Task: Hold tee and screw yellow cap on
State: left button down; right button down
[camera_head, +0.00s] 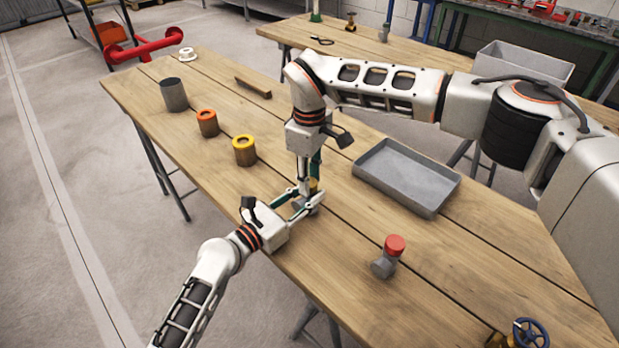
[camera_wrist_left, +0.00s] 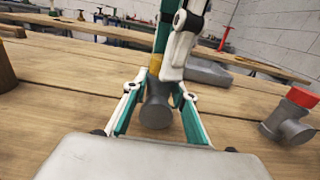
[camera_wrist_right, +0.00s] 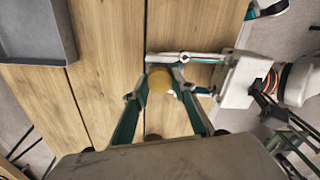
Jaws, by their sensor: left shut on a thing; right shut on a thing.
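A grey tee (camera_wrist_left: 156,106) stands between the fingers of my left gripper (camera_head: 303,201), which is shut on it near the table's front edge. The yellow cap (camera_head: 313,185) is at the top of the tee, and it also shows in the left wrist view (camera_wrist_left: 155,64). My right gripper (camera_head: 311,178) points straight down from above and is shut on the cap. In the right wrist view the cap's round top (camera_wrist_right: 160,83) lies between the fingertips. The fingers hide the joint, so I cannot tell whether the cap is threaded on.
A red-capped grey tee (camera_head: 387,257) and a grey tray (camera_head: 430,208) are to the right. A yellow-topped cylinder (camera_head: 244,156), an orange-topped cylinder (camera_head: 207,126) and a grey cup (camera_head: 174,97) stand to the left. A blue-wheeled valve (camera_head: 529,334) is at the lower right.

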jog(key=m, duration=0.4)
jog(key=shift+s+a+f+m, duration=0.1)
jog(key=shift+a+m, duration=0.15)
jog(key=shift+m, duration=0.05)
jog(key=shift+d+m, duration=0.15)
jog(key=shift+m, duration=0.95)
jog(key=c, duration=1.6)
grip_release()
jog(key=shift+c, duration=0.2)
jog(key=shift+d, duration=0.1)
jog(key=shift+r, duration=2.35)
